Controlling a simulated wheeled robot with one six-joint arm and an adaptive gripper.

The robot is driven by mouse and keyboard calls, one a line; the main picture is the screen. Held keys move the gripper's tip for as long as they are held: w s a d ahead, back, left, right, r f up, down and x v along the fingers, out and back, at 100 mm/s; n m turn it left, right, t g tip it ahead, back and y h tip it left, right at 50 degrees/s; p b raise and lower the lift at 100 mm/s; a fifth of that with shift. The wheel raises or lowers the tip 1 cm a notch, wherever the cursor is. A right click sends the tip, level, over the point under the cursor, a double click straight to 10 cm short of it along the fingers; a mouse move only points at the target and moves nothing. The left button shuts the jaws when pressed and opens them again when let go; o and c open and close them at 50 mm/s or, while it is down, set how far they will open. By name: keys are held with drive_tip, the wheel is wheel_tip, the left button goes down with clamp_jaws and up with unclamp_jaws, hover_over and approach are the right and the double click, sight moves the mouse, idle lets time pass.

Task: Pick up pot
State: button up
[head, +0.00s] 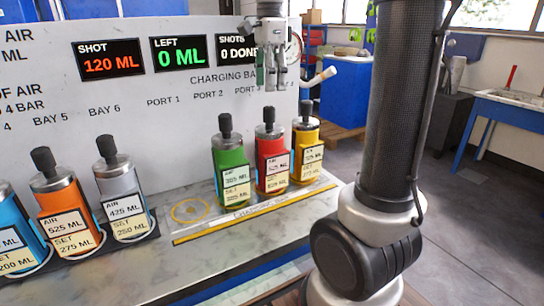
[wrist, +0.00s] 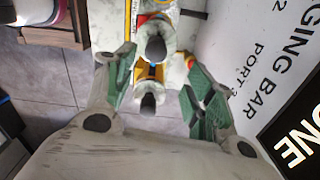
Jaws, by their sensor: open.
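Three flanged pots stand upright in a row on the charging bay strip: a green pot (head: 233,170), a red pot (head: 272,165) and a yellow pot (head: 307,155). Each has a silver collar and a black knob on top. My gripper (head: 274,84) is open and empty, pointing down above the red and yellow pots. In the wrist view my gripper (wrist: 160,80) has its green-padded fingers spread, with the yellow pot (wrist: 150,71) and its knob showing between them. A second pot's knob shows just above it. No finger visibly touches a pot.
An orange pot (head: 64,205), a grey pot (head: 122,195) and a blue pot (head: 15,235) stand at the left. A yellow ring (head: 190,211) marks an empty spot left of the green pot. The display panel (head: 150,90) rises behind. A white curved spout (head: 320,77) juts out beside my gripper.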

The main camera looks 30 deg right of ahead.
sight(270, 107)
drive_tip(key=shift+s+f+m, duration=0.1)
drive_tip(key=shift+s+m, duration=0.1)
drive_tip(key=shift+m, duration=0.4)
drive_tip(key=shift+f, duration=0.35)
drive_tip(key=f, duration=0.7)
drive_tip(key=shift+s+a, duration=0.15)
drive_tip(key=shift+a, duration=0.1)
clamp_jaws()
